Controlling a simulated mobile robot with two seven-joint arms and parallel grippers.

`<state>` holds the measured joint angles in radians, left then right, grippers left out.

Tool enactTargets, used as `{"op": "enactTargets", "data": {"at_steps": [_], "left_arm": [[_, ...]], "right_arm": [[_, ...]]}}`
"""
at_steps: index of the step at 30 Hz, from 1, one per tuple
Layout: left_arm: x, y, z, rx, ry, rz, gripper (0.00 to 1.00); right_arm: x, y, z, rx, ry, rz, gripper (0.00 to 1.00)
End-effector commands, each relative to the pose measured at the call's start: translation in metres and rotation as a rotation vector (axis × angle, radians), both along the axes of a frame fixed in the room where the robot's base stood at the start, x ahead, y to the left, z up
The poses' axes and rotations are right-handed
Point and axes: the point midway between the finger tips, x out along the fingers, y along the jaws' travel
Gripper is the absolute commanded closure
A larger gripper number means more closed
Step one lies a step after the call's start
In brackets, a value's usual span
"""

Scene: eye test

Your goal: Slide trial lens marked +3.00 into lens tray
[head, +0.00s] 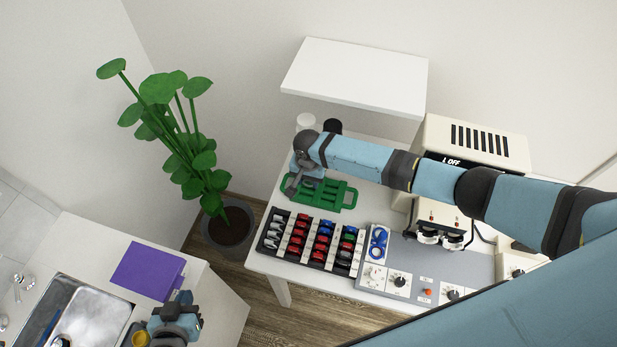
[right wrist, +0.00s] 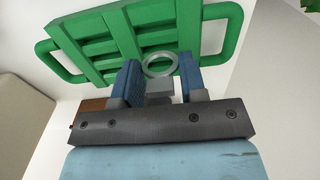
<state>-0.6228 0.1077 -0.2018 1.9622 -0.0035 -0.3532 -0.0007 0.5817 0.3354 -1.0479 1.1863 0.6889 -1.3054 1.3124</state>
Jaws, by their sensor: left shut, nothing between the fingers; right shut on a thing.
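The green lens tray (head: 335,193), with a loop handle at each end and crossing bars, lies on the white table. It fills the top of the right wrist view (right wrist: 105,45). My right gripper (head: 303,183) is over the tray's left part. In the right wrist view its blue fingers (right wrist: 160,80) are shut on the trial lens, whose grey ring (right wrist: 160,64) shows in front of the tray's bars. I cannot tell whether the ring touches the tray, and no marking is readable. My left gripper (head: 184,300) is shut and empty at the lower left, beside a purple box.
A rack (head: 312,240) of red, blue, green and dark lenses stands in front of the tray. Blue trial frames (head: 378,242) and a grey panel (head: 440,265) with knobs are to its right. A beige device (head: 475,145) stands behind. The purple box (head: 147,268) is near a sink.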

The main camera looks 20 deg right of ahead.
Motion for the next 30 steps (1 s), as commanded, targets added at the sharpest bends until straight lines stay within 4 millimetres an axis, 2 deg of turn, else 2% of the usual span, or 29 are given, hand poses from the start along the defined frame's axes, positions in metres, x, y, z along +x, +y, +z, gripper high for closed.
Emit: {"op": "enactTargets", "data": {"at_steps": [18, 26, 27, 30], "left_arm": [[0.0, 0.0, -0.006, 0.0, -0.001, 0.0, 1.0], [-0.001, 0.0, -0.007, 0.0, 0.002, 0.0, 1.0], [-0.001, 0.0, -0.007, 0.0, 0.002, 0.0, 1.0], [0.0, 0.0, -0.007, 0.0, 0.002, 0.0, 1.0]], "right_arm": [[0.0, 0.0, -0.019, -0.001, 0.001, -0.001, 0.83], [0.0, 0.0, -0.019, -0.001, 0.001, -0.001, 0.83], [0.0, 0.0, -0.019, 0.0, 0.0, -0.001, 0.59], [0.0, 0.0, -0.019, 0.0, 0.0, -0.001, 0.36]]}}
